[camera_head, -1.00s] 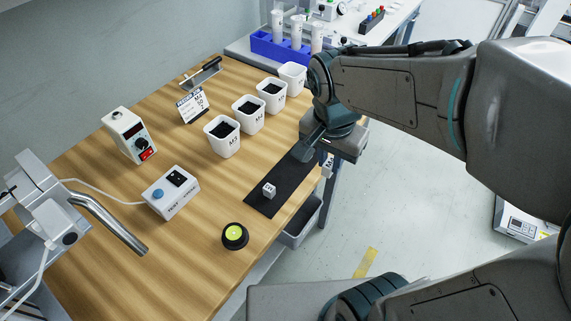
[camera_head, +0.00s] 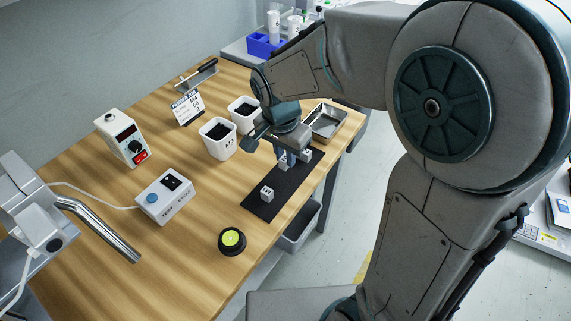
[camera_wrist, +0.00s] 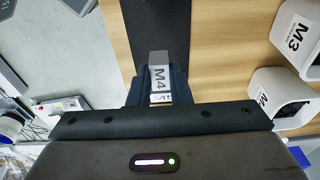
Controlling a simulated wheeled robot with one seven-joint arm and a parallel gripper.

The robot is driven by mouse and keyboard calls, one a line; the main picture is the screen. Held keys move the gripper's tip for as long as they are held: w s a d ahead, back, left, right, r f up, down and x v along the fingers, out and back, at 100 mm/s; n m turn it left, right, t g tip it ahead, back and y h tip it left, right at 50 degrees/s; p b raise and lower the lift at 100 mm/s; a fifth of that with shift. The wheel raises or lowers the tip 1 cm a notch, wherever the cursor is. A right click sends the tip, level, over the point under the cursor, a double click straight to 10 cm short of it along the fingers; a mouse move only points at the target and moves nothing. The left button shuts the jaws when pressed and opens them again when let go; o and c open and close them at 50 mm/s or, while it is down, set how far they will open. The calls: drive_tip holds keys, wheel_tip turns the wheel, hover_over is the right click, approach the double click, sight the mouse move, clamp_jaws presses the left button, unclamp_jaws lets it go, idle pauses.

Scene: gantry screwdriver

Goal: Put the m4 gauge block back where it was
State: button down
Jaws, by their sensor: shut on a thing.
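My gripper (camera_head: 288,156) points down over the far half of the black mat (camera_head: 261,210). It is shut on the m4 gauge block, a small grey block whose white M4 label (camera_wrist: 158,78) faces the wrist camera. In the head view the block (camera_head: 284,164) shows low between the fingers, just over or on the mat; I cannot tell if it touches. Another small labelled block (camera_head: 267,194) stands on the mat nearer the camera, apart from the held one. A small grey piece by the gripper's right side is unclear.
White bins (camera_head: 218,139) with dark contents stand left of my gripper, others partly hidden by my arm. A metal tray (camera_head: 326,121) lies behind it. A yellow-green button (camera_head: 232,241), a switch box (camera_head: 166,195) and a power unit (camera_head: 123,137) stand on the wooden bench.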

sight(285, 166)
drive_tip(key=shift+f+b, duration=0.4)
drive_tip(key=shift+f, duration=1.6)
drive_tip(key=shift+f, duration=0.15)
drive_tip(key=c, duration=1.3)
unclamp_jaws()
drive_tip(key=shift+c, duration=0.2)
wheel_tip(285, 166, up, 12)
drive_tip(key=s+p, duration=0.1)
drive_tip(key=p, duration=0.1)
drive_tip(key=s+d+f+n+t+y, duration=0.1)
drive_tip(key=s+d+f+n, duration=0.1)
drive_tip(key=s+d+n, duration=0.5)
drive_tip(key=shift+s+d+f+n, duration=0.35)
drive_tip(key=shift+s+d, duration=1.65)
drive_tip(key=shift+d, duration=0.65)
